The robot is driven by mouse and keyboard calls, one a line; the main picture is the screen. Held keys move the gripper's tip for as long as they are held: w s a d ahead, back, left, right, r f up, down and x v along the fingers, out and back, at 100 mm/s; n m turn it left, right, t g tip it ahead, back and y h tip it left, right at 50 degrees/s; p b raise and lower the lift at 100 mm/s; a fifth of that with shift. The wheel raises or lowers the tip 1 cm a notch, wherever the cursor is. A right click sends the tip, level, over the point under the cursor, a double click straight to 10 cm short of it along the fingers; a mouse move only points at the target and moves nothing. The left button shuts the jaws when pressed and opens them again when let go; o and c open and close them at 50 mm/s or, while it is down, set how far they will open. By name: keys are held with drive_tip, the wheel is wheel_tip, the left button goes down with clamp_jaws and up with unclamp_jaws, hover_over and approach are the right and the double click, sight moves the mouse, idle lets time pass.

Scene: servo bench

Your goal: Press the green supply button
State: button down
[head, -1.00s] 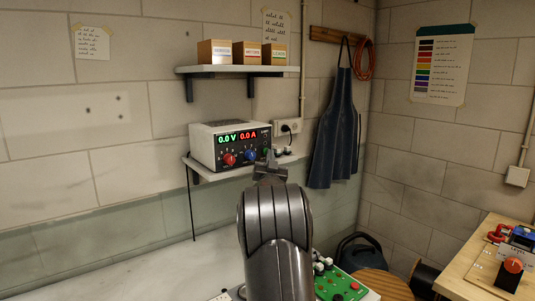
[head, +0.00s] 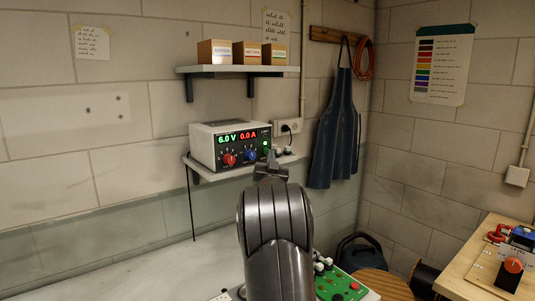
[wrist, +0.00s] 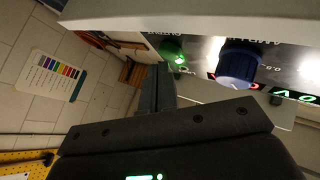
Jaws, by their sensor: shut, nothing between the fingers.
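The power supply (head: 212,129) is a pale box with a dark front on the small wall shelf. Its display (head: 235,136) reads 6.0 V in green and 0.0 A in red. The green supply button (head: 266,147) glows at the right end of the panel, and it also shows lit in the wrist view (wrist: 172,50). My gripper (head: 270,157) is shut and empty, close in front of the panel's right end. In the wrist view, the dark fingers (wrist: 158,88) are just below the button; I cannot tell whether they touch it.
A red knob (head: 229,159) and a blue knob (head: 250,156) sit left of the button; the blue one is near my gripper in the wrist view (wrist: 238,65). A green board (head: 352,287) lies on the bench below. A shelf with boxes (head: 240,71) hangs above.

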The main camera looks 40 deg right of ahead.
drive_tip(key=s, duration=0.6)
idle(0.7)
drive_tip(key=s+a+f+n+g+y, duration=0.1)
drive_tip(key=s+a+g+y, duration=0.15)
drive_tip(key=a, duration=0.65)
drive_tip(key=s+a+f+n+g+y, duration=0.15)
drive_tip(key=a+y, duration=0.25)
drive_tip(key=a, duration=0.4)
drive_tip(key=s+a+n+g+y, duration=0.1)
drive_tip(key=s+a+n+y, duration=0.15)
drive_tip(key=a, duration=0.65)
drive_tip(key=s+a+f+n+g+y, duration=0.1)
drive_tip(key=s+a+f, duration=0.3)
drive_tip(key=s, duration=0.5)
drive_tip(key=s+a+f+n+g+y, duration=0.2)
drive_tip(key=s+a+f+g, duration=0.2)
drive_tip(key=s+a, duration=0.4)
drive_tip(key=s+a+f+n+g+y, duration=0.2)
drive_tip(key=s+a+f+g, duration=0.1)
drive_tip(key=s, duration=0.8)
drive_tip(key=a+f, duration=0.1)
drive_tip(key=a, duration=0.1)
drive_tip(key=shift+a+f+y, duration=0.3)
drive_tip(key=shift+a+f, duration=0.05)
drive_tip(key=shift+a, duration=0.05)
